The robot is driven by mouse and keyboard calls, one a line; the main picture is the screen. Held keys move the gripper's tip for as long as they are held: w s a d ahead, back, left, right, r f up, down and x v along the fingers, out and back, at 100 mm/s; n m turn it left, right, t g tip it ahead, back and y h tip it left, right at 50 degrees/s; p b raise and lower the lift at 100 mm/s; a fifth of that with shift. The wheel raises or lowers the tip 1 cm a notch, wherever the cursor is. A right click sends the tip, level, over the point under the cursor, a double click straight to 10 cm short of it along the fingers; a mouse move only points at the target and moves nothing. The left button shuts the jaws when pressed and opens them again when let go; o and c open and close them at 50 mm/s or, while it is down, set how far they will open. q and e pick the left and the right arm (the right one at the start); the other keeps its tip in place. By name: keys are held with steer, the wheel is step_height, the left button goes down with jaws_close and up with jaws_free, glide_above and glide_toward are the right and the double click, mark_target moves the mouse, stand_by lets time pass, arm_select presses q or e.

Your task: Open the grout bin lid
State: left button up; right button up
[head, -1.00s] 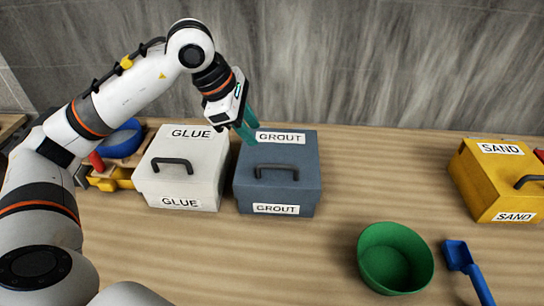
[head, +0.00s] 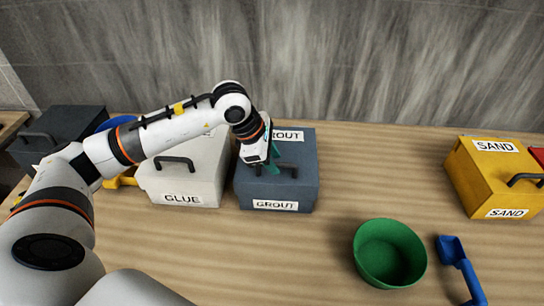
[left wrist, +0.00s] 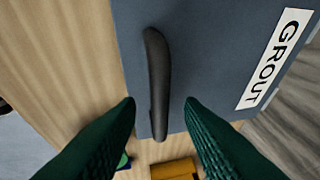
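The grout bin (head: 303,185) is a blue-grey box labelled GROUT, with its lid closed, standing at the middle back of the table. Its dark lid handle (head: 283,167) is partly covered by my left gripper (head: 273,165) in the head view. In the left wrist view, the handle (left wrist: 157,80) lies between and beyond the two green fingers of my left gripper (left wrist: 160,112). The fingers are apart, one on each side of the handle's near end, and I see no contact. My right gripper is not in view.
The white glue bin (head: 180,190) stands just left of the grout bin. A dark bin (head: 62,130) is at far left. A green bowl (head: 388,255), a blue scoop (head: 458,262) and the yellow sand bin (head: 490,180) are to the right.

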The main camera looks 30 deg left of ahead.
arm_select(q)
jaws_close()
steer(key=shift+r, duration=0.1)
